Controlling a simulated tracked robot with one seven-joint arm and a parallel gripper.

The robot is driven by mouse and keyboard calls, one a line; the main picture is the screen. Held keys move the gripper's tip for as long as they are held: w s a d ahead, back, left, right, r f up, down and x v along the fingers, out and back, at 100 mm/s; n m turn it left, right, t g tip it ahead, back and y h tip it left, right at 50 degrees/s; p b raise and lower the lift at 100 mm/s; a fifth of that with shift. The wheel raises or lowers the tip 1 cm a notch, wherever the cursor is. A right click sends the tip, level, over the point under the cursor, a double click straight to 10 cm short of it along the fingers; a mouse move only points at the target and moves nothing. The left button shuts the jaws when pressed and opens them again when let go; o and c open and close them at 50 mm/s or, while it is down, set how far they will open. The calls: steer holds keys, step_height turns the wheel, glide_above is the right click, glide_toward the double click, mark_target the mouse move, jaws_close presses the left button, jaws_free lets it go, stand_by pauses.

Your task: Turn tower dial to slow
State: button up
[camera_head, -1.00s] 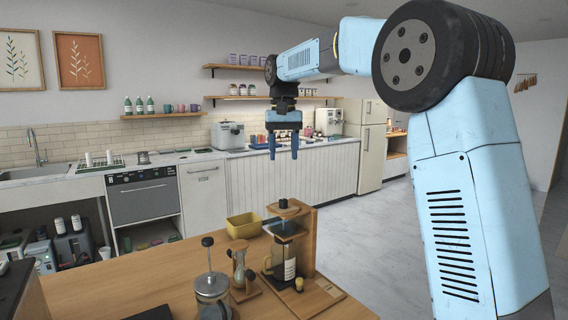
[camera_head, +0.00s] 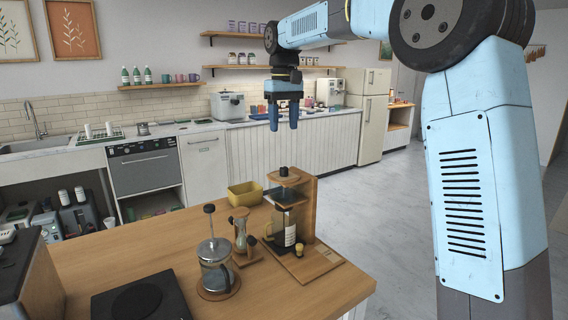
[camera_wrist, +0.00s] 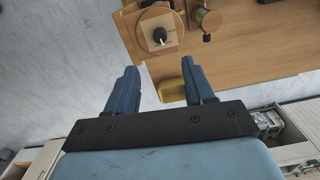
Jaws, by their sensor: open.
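The wooden tower (camera_head: 309,208) stands upright on the near wooden counter, with a glass carafe (camera_head: 279,228) in its frame. A dark knob (camera_head: 284,171) sits on a round wooden piece at its top. A small pale knob (camera_head: 299,249) is low at its front. I cannot tell which is the dial, and no slow mark is readable. My gripper (camera_head: 284,118) hangs pointing down, open and empty, above the tower in the picture and apart from it. In the wrist view, the tower top with a dark knob (camera_wrist: 160,36) lies beyond my open fingers (camera_wrist: 160,78).
A French press (camera_head: 215,267), an hourglass-shaped glass brewer (camera_head: 240,237) and a yellow bin (camera_head: 244,194) stand left of the tower. A dark square plate (camera_head: 142,301) lies at the front left. Open floor (camera_head: 400,210) lies right of the counter.

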mark_target(284, 167)
step_height(284, 167, down, 13)
steer(key=shift+r, duration=0.15)
stand_by(0.4)
steer(key=shift+c, duration=0.5)
jaws_close()
